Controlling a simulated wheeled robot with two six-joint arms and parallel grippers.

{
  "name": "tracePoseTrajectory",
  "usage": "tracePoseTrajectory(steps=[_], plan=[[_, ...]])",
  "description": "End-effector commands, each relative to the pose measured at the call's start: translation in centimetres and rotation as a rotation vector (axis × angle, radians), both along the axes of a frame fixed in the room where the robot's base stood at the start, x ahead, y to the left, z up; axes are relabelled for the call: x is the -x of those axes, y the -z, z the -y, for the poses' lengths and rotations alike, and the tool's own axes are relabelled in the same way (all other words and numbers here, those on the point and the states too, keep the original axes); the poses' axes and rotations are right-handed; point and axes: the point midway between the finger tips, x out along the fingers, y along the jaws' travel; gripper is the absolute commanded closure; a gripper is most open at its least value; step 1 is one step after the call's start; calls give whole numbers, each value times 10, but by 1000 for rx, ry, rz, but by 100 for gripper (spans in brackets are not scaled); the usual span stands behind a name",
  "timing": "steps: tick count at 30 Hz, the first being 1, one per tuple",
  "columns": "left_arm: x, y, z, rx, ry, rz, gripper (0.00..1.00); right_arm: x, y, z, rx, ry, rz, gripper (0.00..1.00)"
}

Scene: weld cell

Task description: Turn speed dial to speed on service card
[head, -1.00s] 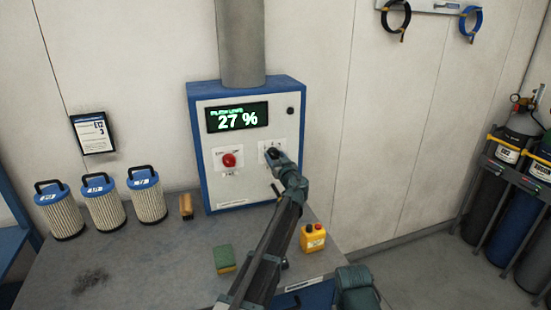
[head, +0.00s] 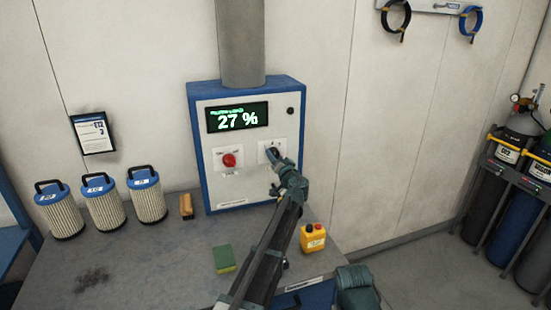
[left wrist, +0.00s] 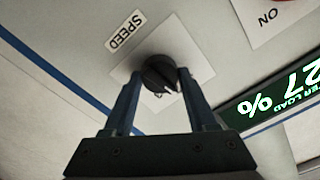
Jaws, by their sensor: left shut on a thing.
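The speed dial (left wrist: 158,70) is a round black knob on a white plate marked SPEED in the left wrist view. My left gripper (left wrist: 160,82) has one finger on each side of the knob and is shut on it. In the head view my left gripper (head: 275,163) reaches the right plate (head: 270,146) on the control box front and hides most of the dial. The service card (head: 92,132) hangs on the wall at left; it shows E12 and a large 3. My right gripper is not in view.
The blue-edged control box (head: 203,170) has a display (head: 237,118) reading 27 % and a red switch (head: 229,160). Several filter cartridges (head: 104,208), a brush (head: 186,206), a sponge (head: 224,259) and a yellow button box (head: 313,238) stand on the bench. Gas cylinders stand at right.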

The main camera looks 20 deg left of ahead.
Motion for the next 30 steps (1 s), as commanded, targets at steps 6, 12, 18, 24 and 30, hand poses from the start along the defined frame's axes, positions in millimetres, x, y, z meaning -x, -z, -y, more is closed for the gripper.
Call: tracePoseTrajectory(steps=[6,12,18,24,30], plan=[[0,0,0,-168,0,-114,98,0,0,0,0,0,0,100],[0,0,0,-325,1,-221,98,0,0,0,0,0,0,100],[0,0,0,-478,1,-324,98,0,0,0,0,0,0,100],[0,0,0,-609,1,-413,98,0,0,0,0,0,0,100],[0,0,1,-709,1,-480,98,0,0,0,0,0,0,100]])
